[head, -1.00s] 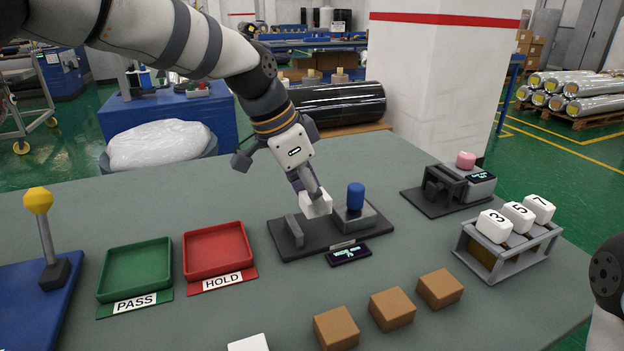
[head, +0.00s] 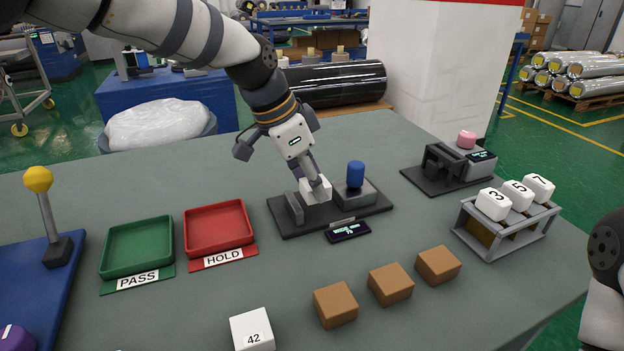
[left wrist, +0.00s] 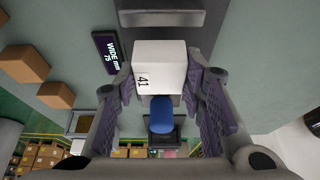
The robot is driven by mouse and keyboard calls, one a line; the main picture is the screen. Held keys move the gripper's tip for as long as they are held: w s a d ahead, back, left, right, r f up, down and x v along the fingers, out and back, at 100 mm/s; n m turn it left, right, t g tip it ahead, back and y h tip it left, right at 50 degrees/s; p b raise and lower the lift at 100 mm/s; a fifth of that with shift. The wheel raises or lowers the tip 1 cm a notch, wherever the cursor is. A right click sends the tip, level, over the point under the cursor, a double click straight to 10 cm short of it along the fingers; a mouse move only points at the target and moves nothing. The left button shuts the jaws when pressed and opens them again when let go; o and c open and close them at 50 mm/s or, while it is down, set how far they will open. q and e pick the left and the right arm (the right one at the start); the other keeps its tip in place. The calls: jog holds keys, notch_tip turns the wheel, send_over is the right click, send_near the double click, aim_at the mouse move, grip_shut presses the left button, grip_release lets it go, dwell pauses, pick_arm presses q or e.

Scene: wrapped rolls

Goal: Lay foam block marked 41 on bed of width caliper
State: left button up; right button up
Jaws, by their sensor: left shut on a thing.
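The white foam block marked 41 (head: 316,191) is between the fingers of my left gripper (head: 313,184), which is shut on it. The left wrist view shows the block (left wrist: 158,62) with its 41 label facing the camera. The width caliper (head: 330,212) has a dark bed, a grey upright jaw (head: 294,208) on the left and a grey slide with a blue knob (head: 356,174) on the right. The block is over the bed between these jaws. I cannot tell whether it touches the bed. My right gripper is out of view.
A green PASS tray (head: 137,247) and a red HOLD tray (head: 218,228) lie left of the caliper. Block 42 (head: 252,330) and several brown blocks (head: 390,284) lie in front. A rack (head: 505,232) with numbered white blocks and a dark device (head: 447,167) stand right.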

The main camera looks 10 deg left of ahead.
pick_arm(q)
jog(key=shift+f, duration=0.2)
dwell(0.4)
jog(key=shift+f, duration=1.3)
jog(key=o, duration=1)
jog(key=v, duration=1.2)
